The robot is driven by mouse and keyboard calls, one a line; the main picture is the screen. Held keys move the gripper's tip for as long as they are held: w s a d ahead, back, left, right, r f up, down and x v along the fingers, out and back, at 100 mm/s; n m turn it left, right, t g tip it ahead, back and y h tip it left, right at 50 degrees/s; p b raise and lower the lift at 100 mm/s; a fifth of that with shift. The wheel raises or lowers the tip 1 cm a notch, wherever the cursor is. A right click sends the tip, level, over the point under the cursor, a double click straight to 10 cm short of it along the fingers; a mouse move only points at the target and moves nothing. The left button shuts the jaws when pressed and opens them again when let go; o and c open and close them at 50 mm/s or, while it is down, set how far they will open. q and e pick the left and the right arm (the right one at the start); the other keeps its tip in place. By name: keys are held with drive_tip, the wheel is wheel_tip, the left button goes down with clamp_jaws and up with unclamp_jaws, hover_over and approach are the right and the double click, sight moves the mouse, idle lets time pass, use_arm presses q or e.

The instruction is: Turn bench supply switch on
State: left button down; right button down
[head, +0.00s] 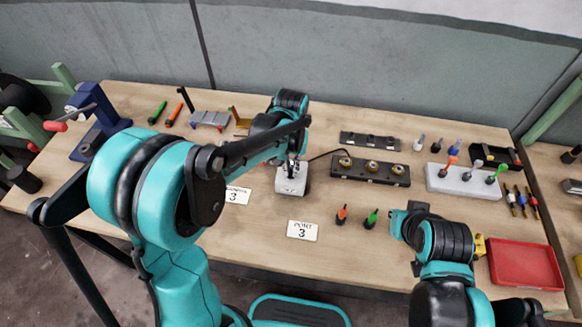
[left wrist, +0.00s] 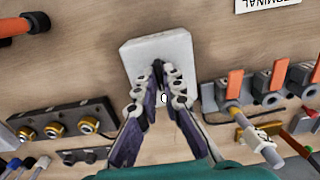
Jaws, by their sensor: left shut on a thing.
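The bench supply switch is a small white box (head: 291,184) on the table in the middle of the head view, with a dark cable running from it. In the left wrist view the white box (left wrist: 160,48) lies just beyond the fingertips. My left gripper (head: 291,166) reaches it from above. In the left wrist view the gripper (left wrist: 160,82) has its fingers close together over the box, shut on the switch's small lever, which they mostly hide. The switch's position cannot be told. My right arm is at lower right in the head view; its fingers do not show.
A dark block with brass-coloured knobs (head: 370,169) stands right of the switch. A white rack with coloured tools (head: 463,181) and a red tray (head: 525,265) are farther right.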

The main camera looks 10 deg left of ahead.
sight(291, 171)
idle(0.4)
use_arm(q)
drive_tip(key=c, duration=1.7)
unclamp_jaws()
wheel_tip(291, 171, up, 12)
drive_tip(key=s+a+f+t, duration=0.1)
drive_tip(key=s+a+t, duration=0.1)
drive_tip(key=s, duration=0.3)
drive_tip(key=s+a+f+t, duration=0.1)
drive_tip(key=s+a+t, duration=0.1)
drive_tip(key=s, duration=0.3)
drive_tip(key=s+a+f+t, duration=0.1)
drive_tip(key=s+a+t, duration=0.2)
drive_tip(key=s+a, duration=0.1)
drive_tip(key=shift+s, duration=0.45)
